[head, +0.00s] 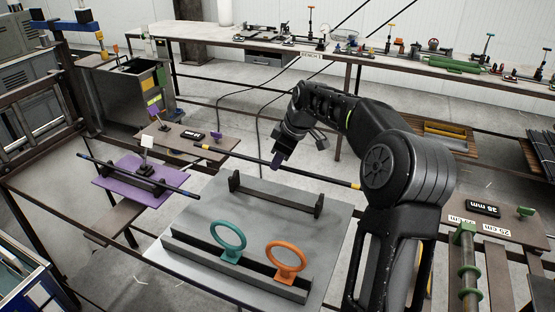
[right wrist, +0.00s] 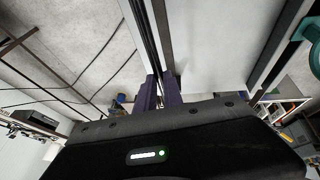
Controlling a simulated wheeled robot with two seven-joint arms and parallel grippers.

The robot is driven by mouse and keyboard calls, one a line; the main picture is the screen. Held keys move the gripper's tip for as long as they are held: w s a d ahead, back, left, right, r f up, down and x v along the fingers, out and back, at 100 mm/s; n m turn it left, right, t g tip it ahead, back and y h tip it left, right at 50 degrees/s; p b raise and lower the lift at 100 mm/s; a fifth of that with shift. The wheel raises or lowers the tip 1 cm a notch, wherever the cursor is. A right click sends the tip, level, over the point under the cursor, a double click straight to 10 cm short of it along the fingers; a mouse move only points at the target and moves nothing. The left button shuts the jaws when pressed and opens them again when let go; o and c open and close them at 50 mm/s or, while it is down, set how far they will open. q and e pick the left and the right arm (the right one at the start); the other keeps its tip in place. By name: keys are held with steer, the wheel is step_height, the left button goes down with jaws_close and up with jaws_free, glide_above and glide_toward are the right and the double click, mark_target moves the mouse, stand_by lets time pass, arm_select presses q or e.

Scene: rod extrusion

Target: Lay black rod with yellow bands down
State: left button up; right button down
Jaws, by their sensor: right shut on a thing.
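The black rod with yellow bands (head: 240,156) is held in the air, crosswise, above the far side of the grey table. One yellow band shows near each end. My right gripper (head: 277,161) is shut on the rod near its middle. In the right wrist view, the purple fingers of my right gripper (right wrist: 160,92) close around the dark rod (right wrist: 142,35). The grey table (head: 335,215) carries a dark rail with raised ends (head: 275,194) at its far side. My left gripper is out of view.
A teal ring (head: 228,256) and an orange ring (head: 287,275) stand at the grey table's front rail (head: 200,262). A black rod with blue bands (head: 125,172) rests on a holder over a purple plate (head: 108,184) to the left. A cluttered bench (head: 215,33) runs along the back.

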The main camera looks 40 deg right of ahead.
steer(key=shift+f+b, duration=2.75)
steer(key=shift+f, duration=1)
steer(key=c, duration=1.4)
jaws_free()
steer(key=shift+r, duration=0.1)
steer(key=b+v, duration=0.1)
steer(key=v, duration=0.6)
steer(key=shift+s+r, duration=0.1)
steer(key=shift+r, duration=0.2)
